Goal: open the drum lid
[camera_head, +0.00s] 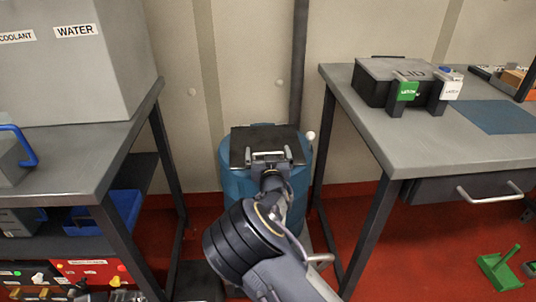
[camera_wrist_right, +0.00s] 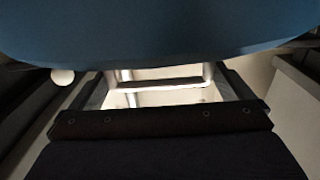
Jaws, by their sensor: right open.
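The blue drum (camera_head: 232,190) stands on the floor between two tables. Its dark, square lid (camera_head: 265,136) lies flat on top and looks closed. A pale bar-shaped handle (camera_head: 268,153) shows at the lid's front edge. My right gripper (camera_head: 268,157) is open at this edge, its arm coming up from below. In the right wrist view the handle (camera_wrist_right: 160,86) crosses the gap between the spread fingers, under the blue drum wall (camera_wrist_right: 160,30). I cannot tell whether the fingers touch it. My left gripper is not in view.
The left table (camera_head: 75,150) carries a grey water and coolant tank (camera_head: 60,80). The right table (camera_head: 430,150) carries a black lidded box (camera_head: 385,82). Both tables' legs stand close beside the drum. A dark vertical pipe (camera_head: 299,60) runs up the wall behind it.

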